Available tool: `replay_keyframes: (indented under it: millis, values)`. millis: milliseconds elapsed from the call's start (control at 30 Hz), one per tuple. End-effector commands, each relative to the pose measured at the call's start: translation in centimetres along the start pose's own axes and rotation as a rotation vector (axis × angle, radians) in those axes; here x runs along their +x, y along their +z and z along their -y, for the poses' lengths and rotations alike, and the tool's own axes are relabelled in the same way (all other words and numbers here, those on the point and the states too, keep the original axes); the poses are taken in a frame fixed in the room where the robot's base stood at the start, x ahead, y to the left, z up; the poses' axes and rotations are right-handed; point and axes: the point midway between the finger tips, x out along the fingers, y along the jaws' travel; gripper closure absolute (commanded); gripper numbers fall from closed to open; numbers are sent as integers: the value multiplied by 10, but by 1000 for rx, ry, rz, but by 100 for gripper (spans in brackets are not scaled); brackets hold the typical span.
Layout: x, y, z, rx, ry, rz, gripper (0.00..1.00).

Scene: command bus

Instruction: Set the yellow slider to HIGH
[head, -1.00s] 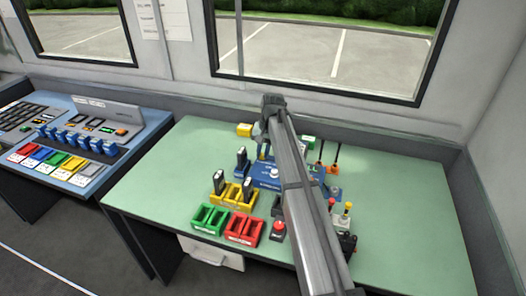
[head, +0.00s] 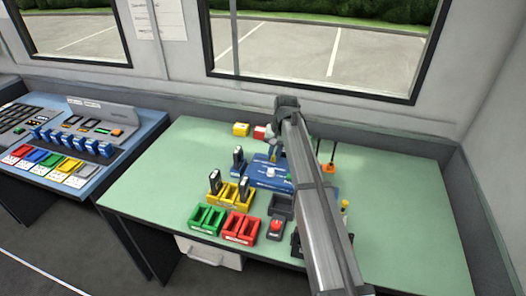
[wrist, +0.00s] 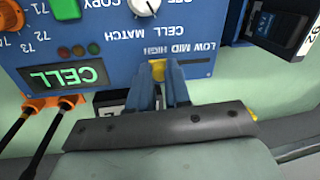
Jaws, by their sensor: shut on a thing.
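The yellow slider (wrist: 158,68) is a small knob in a slot on the front face of the blue console (wrist: 95,38). In the wrist view, which shows the labels upside down, it sits at the slot's left end, beside the HIGH label. The bare slot runs right past MID and LOW. My gripper (wrist: 160,78) is shut on the slider, one blue-grey finger on each side. In the head view the blue console (head: 262,181) stands mid-table.
Orange plugs with black cables (wrist: 40,104) are beside the console. Yellow (head: 222,198), green (head: 207,219) and red (head: 240,228) holders and a red button (head: 276,226) stand in front. The table's left side is clear.

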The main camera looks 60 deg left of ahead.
Motion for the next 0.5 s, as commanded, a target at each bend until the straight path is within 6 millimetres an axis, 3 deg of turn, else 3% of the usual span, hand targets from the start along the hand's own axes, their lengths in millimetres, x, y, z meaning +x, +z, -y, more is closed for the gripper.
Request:
replay_keyframes:
  millis: [300,333,500]
  values:
    - [-2,1,-7,-1,2,-1,100]
    - [-2,1,-7,-1,2,-1,81]
    - [-1,1,-7,-1,2,0,64]
